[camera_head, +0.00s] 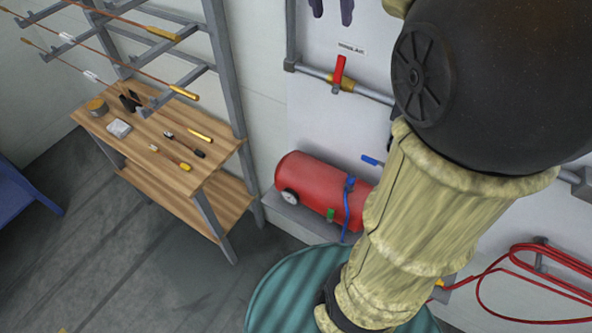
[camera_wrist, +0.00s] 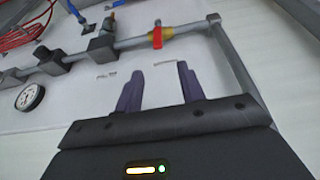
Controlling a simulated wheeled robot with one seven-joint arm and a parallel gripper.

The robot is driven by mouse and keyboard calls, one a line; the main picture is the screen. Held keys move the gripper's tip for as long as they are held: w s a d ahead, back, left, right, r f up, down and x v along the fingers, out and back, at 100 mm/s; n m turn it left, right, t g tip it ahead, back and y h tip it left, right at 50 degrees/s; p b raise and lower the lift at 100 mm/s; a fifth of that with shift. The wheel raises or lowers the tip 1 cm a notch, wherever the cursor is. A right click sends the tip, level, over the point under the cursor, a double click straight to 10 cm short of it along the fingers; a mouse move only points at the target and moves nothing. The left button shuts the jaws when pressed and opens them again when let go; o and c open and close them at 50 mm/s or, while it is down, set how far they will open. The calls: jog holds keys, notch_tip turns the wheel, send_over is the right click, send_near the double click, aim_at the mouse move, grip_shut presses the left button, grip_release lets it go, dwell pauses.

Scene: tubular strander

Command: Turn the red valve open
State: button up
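The red valve handle (camera_head: 339,70) stands across a grey wall pipe, on a brass-yellow valve body (camera_head: 345,85). In the wrist view the red handle (camera_wrist: 157,38) also lies across the pipe, beyond my fingertips and roughly centred between them. My gripper (camera_head: 332,17) shows only its two dark purple fingers at the top edge of the head view, above the handle in the picture. In the wrist view my gripper (camera_wrist: 160,70) has its fingers spread apart with nothing between them. The fingers are not touching the handle.
A pressure gauge (camera_wrist: 30,97) and blue-handled valves (camera_wrist: 72,10) sit along the piping. A red tank (camera_head: 315,183) stands below it, with a teal drum (camera_head: 290,295) in front. A wooden bench (camera_head: 150,160) with tools is at left. A red hose (camera_head: 520,285) hangs at right.

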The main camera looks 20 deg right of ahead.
jog(key=s+a+f+n+y+b, duration=0.1)
jog(key=f+b, duration=0.4)
jog(key=f, duration=0.9)
jog(key=s+a+f+n+y+b, duration=0.1)
jog(key=s+a+f+n+b, duration=0.2)
jog(key=f, duration=1.1)
jog(key=s+a+f+n+y+b, duration=0.1)
jog(key=s+a+f+n+b, duration=0.2)
jog(key=f, duration=1.2)
jog(key=a+n+b, duration=0.1)
jog(key=n+b, duration=0.1)
jog(key=b, duration=0.1)
jog(key=shift+a+n+b, duration=0.35)
jog(key=shift+n+b, duration=0.05)
jog(key=shift+y, duration=0.3)
jog(key=shift+c, duration=1.1)
jog(key=shift+s+a+f+n, duration=0.2)
jog(key=shift+s+f+n, duration=0.1)
jog(key=shift+s+f, duration=0.5)
grip_shut()
